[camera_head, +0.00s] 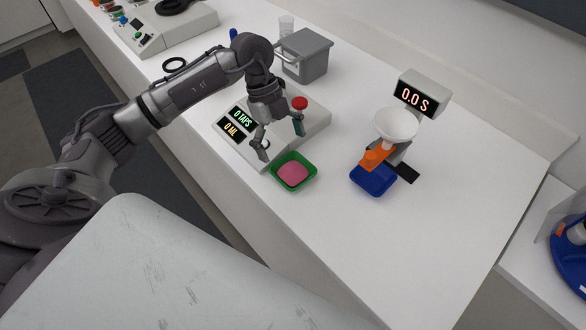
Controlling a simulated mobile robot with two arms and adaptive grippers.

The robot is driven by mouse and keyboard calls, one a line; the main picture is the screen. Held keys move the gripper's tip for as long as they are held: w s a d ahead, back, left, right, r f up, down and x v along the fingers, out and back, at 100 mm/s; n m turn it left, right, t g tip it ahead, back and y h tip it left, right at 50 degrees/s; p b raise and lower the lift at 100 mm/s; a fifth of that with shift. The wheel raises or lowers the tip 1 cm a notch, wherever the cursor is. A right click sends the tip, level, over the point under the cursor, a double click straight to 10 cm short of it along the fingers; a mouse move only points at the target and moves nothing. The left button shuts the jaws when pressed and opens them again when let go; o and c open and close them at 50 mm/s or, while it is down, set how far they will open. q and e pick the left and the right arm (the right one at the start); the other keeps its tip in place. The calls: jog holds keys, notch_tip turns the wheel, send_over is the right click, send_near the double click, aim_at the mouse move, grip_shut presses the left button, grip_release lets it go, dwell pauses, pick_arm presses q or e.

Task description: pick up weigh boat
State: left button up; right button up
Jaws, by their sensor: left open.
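A small green square dish (313,181) holding pink material (293,175) sits on the white counter, in front of the counter device. It looks like a weigh boat. A similar blue square dish (373,182) lies to its right, below an orange spout; I cannot tell which dish is meant. My left gripper (281,142) is open, pointing down with its fingers apart. In the picture it is just above and left of the green dish, in front of the device. Nothing shows between its fingers. My right gripper is not in view.
The device (230,131) has a red button (299,103) and a display. A white funnel (396,124) with an orange spout (377,157) stands by a display reading 0.0 S (421,92). A grey bin (306,57) stands behind. The counter's front right is clear.

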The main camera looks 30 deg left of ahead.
aim_at(294, 176)
pick_arm(q)
jog(key=shift+w+d+f, duration=0.15)
jog(key=shift+d+f, duration=0.05)
jog(key=shift+f, duration=0.4)
jog(key=shift+w+d+f, duration=0.1)
jog(key=shift+d+f, duration=0.1)
jog(key=shift+f, duration=0.35)
jog(key=shift+p+x, duration=0.8)
jog(key=shift+x, duration=0.25)
jog(key=x, duration=0.2)
jog(key=shift+w+a+f+p, duration=0.1)
jog(key=shift+a+f+p, duration=0.05)
jog(key=shift+f+p, duration=0.2)
jog(key=shift+f, duration=0.45)
jog(key=c, duration=0.8)
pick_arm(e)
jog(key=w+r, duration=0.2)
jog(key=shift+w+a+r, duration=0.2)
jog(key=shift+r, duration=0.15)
